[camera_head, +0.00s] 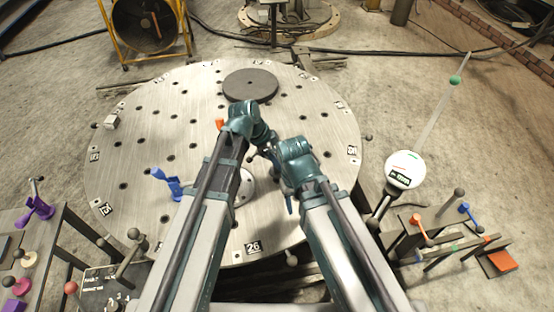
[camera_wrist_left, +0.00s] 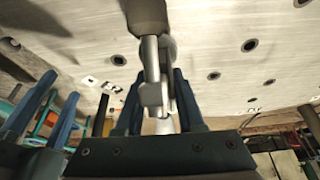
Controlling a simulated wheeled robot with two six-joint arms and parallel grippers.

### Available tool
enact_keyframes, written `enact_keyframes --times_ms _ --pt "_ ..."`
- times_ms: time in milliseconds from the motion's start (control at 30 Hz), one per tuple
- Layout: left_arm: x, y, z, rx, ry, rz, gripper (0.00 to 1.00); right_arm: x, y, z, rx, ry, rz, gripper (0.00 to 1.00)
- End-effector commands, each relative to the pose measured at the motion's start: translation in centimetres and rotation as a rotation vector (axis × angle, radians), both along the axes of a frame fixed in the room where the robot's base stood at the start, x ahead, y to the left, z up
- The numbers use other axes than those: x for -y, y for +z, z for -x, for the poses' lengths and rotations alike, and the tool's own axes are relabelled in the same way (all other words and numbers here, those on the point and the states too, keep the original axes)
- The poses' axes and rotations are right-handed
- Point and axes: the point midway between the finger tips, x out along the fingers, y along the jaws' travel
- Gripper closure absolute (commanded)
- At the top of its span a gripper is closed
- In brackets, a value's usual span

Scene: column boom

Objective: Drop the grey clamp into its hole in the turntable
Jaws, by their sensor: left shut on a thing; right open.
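The grey clamp (camera_wrist_left: 152,88) shows in the left wrist view, between the blue fingers of my left gripper (camera_wrist_left: 158,105), which is shut on it. Its upper end lies close to a dark, rounded part against the turntable surface. In the head view my left gripper (camera_head: 266,142) is over the middle of the round metal turntable (camera_head: 140,140), and the clamp is hard to make out there. My right gripper (camera_head: 288,200) is open, lower and to the right, partly hidden by its own arm. The turntable has several dark holes; I cannot tell which is the clamp's.
A dark disc (camera_head: 250,85) lies at the turntable's far side. A blue clamp (camera_head: 167,183) stands at left, and a small orange piece (camera_head: 220,124) is near my left wrist. A white round gauge (camera_head: 405,169) and a rack with orange clamps (camera_head: 421,232) are at right.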

Motion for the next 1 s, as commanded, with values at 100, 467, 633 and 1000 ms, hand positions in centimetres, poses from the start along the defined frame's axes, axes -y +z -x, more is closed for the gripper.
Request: enact_keyframes --times_ms 100,467,633,1000 --pt "0.0 -0.5 0.0 0.0 0.0 0.001 1.0 0.0 -0.5 0.0 0.0 0.0 0.0 0.5" --pt "0.0 -1.4 0.0 0.0 0.0 0.001 1.0 0.0 -1.5 0.0 0.0 0.0 0.0 0.5" --pt "0.0 -1.9 0.0 0.0 0.0 0.001 1.0 0.0 -1.9 0.0 0.0 0.0 0.0 0.5" --pt "0.0 -2.9 0.0 0.0 0.0 0.001 1.0 0.0 -2.9 0.0 0.0 0.0 0.0 0.5"
